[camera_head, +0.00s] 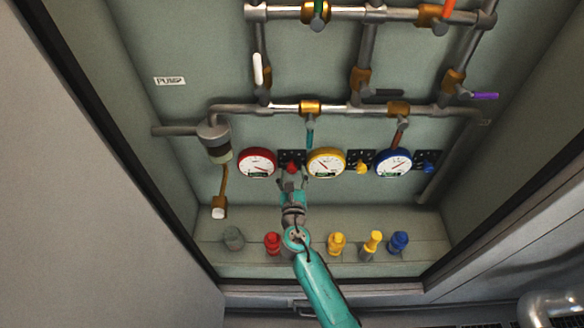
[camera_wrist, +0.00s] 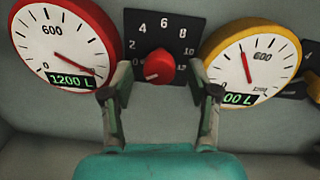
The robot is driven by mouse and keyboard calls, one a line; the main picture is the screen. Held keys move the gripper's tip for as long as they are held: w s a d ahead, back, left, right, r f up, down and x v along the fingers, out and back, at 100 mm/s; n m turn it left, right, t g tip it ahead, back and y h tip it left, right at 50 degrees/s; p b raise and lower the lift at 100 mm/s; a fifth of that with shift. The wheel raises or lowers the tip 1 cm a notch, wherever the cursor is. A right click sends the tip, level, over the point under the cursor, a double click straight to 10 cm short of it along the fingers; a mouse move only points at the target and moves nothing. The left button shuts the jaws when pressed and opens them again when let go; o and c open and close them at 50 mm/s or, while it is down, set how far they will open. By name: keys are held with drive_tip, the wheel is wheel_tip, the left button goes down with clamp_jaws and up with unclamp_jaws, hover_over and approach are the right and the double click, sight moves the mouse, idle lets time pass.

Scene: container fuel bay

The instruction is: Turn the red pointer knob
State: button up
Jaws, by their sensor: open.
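In the head view the knob (camera_head: 291,168) is between the red and yellow gauges. My gripper (camera_wrist: 160,92) is open, with one finger to the left of the knob and one to the right. The fingertips look apart from the knob; the remaining depth is hard to tell. In the head view my gripper (camera_head: 291,184) is just below the knob.
The red gauge (camera_wrist: 62,48) reads 1200 L and stands close left; the yellow gauge (camera_wrist: 247,65) stands close right. Yellow (camera_head: 361,168) and blue (camera_head: 428,168) knobs are further right. Pipes with valves run above. Several coloured fittings stand on the ledge (camera_head: 300,222) below.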

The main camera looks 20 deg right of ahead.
drive_tip(key=shift+x, duration=1.3)
drive_tip(key=shift+c, duration=0.3)
clamp_jaws()
